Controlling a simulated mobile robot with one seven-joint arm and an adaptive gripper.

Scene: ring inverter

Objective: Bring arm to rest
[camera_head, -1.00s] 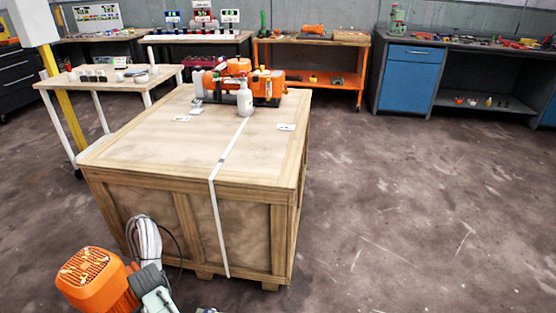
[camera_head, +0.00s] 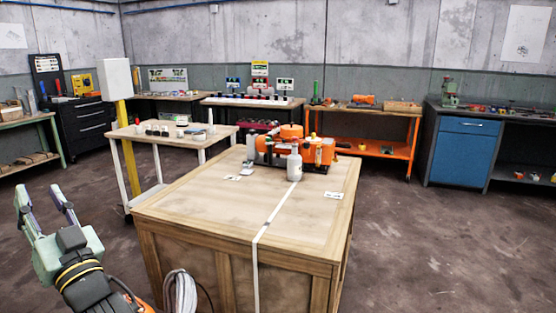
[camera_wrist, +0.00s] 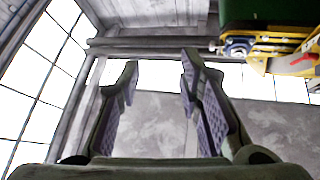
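My gripper (camera_head: 42,203) is at the lower left of the head view, raised and pointing up, left of the wooden crate. Its two fingers are spread apart with nothing between them. The wrist view shows the same open fingers (camera_wrist: 157,80) with grey purple pads and an empty gap. Beyond them are bright window panes, a grey wall and beams. My gripper touches nothing that I can see. Most of my arm is outside the head view.
The wooden crate (camera_head: 210,211) carries an orange machine (camera_head: 290,148) and a white bottle (camera_head: 294,165). A small table (camera_head: 170,138) and yellow post (camera_head: 127,150) stand behind my gripper. A green and yellow thing (camera_wrist: 275,40) shows in the wrist view. The floor at right (camera_head: 430,235) is clear.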

